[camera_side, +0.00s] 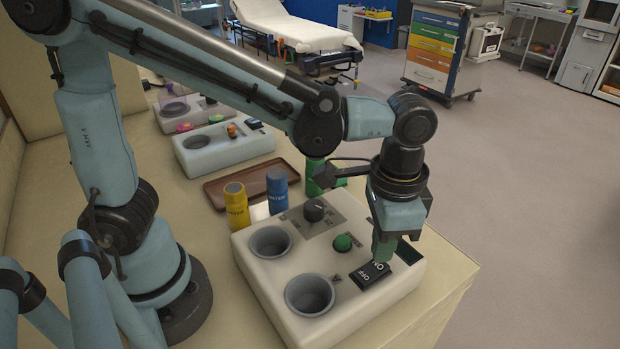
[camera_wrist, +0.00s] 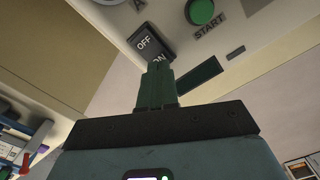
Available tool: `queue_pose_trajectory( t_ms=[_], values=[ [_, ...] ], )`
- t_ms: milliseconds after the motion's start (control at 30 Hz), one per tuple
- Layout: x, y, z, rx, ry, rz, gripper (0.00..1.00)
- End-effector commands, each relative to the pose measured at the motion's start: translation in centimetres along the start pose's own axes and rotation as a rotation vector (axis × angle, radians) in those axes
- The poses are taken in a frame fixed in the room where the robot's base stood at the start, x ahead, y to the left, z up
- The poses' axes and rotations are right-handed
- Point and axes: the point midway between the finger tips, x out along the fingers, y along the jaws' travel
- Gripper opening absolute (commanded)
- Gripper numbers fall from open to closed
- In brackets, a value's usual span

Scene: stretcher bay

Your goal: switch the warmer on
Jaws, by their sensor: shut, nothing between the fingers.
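The warmer (camera_side: 262,275) is a white box with two round grey wells, on the bench in the side view; part of it also shows in the wrist view (camera_wrist: 100,15). Its black rocker switch (camera_side: 366,278) is marked OFF and ON and also shows in the wrist view (camera_wrist: 146,41). My gripper (camera_side: 383,250) is shut and empty, pointing down at the ON end. Its green fingertips (camera_wrist: 159,72) partly cover the ON lettering in the wrist view. I cannot tell whether they touch the switch. The small display (camera_side: 408,251) beside it is dark.
A green START button (camera_side: 343,242) and a dark knob (camera_side: 314,210) are on the panel near the switch. Yellow (camera_side: 236,205) and blue (camera_side: 277,190) bottles and a brown tray (camera_side: 240,187) stand behind. Another white unit (camera_side: 225,150) is farther back.

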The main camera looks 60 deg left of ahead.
Motion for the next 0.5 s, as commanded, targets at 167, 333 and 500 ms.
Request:
queue_pose_trajectory(
  t_ms=[167,333,500],
  values=[
    [0.03,0.00,0.00,0.000,0.000,0.000,0.00],
    [0.23,0.00,-0.02,0.000,0.000,0.000,0.00],
    [0.46,0.00,-0.02,0.000,0.000,0.000,0.00]
  ],
)
